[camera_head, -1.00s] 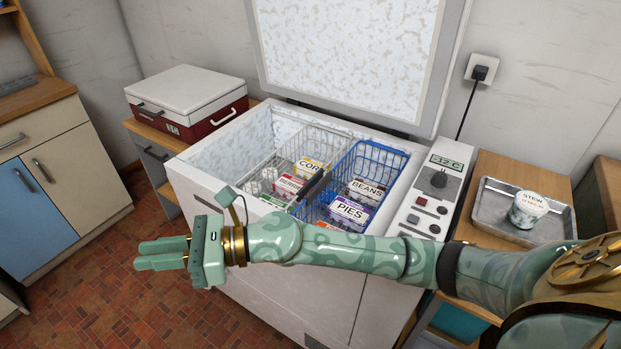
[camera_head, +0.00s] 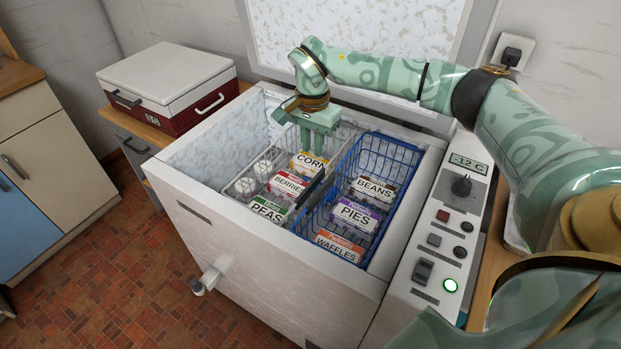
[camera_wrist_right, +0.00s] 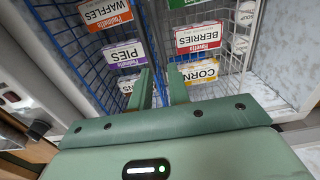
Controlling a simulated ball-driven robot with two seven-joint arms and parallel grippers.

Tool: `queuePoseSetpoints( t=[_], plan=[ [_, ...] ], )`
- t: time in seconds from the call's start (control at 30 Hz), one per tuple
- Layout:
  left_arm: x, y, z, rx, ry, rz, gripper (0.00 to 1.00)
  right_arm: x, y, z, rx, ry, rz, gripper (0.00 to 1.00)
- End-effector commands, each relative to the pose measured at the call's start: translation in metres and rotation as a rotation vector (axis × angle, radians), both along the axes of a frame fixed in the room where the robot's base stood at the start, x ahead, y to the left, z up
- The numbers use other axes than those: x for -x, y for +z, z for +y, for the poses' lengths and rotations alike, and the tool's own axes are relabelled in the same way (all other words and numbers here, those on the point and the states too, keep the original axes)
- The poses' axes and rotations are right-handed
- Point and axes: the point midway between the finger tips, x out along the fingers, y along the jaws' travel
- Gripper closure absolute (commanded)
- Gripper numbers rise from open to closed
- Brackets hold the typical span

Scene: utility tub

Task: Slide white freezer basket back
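The white wire freezer basket (camera_head: 247,176) hangs in the left part of the open chest freezer, beside the blue basket (camera_head: 409,160). It holds boxes of corn (camera_head: 309,164), berries (camera_head: 289,186) and peas (camera_head: 270,208). My right gripper (camera_head: 317,146) points down over the far end of the white basket, just behind the corn box. In the right wrist view its two fingers (camera_wrist_right: 161,84) are parted, with nothing clearly held. I cannot tell whether they touch the wire. My left gripper is out of view.
The raised freezer lid (camera_head: 365,40) stands close behind my right arm. The control panel (camera_head: 440,240) with a lit green button lies right of the opening. A red and white cooler (camera_head: 170,85) stands at left. The blue basket holds beans, pies and waffles.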

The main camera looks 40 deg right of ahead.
Motion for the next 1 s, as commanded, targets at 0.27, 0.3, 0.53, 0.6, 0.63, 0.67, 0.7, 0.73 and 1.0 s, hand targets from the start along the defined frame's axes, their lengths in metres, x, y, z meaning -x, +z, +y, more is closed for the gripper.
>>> queuePoseSetpoints(
  t=[0.27, 0.3, 0.53, 0.6, 0.63, 0.67, 0.7, 0.73, 1.0],
  plan=[
    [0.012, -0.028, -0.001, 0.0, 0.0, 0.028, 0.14, 0.001, -0.08, 0.001, -0.004, 0.0, 0.007, 0.82],
    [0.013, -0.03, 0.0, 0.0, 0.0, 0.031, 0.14, 0.001, -0.089, 0.001, -0.003, 0.0, 0.008, 0.82],
    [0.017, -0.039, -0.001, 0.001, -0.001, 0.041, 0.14, 0.0, -0.118, 0.001, -0.003, -0.001, 0.003, 0.82],
    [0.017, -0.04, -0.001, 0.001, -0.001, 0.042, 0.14, 0.0, -0.122, 0.001, -0.003, -0.001, 0.002, 0.82],
    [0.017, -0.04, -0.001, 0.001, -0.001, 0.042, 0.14, 0.0, -0.122, 0.001, -0.003, -0.001, 0.001, 0.82],
    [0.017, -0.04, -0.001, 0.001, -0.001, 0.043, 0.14, 0.0, -0.123, 0.001, -0.003, -0.001, 0.001, 0.82],
    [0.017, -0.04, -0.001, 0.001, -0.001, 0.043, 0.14, 0.0, -0.123, 0.001, -0.003, -0.001, 0.0, 0.82],
    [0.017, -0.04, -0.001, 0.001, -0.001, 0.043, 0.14, 0.0, -0.123, 0.001, -0.003, -0.001, 0.0, 0.82],
    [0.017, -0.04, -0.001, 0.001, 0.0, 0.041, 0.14, 0.0, -0.122, 0.001, -0.003, 0.0, 0.0, 1.0]
  ],
)
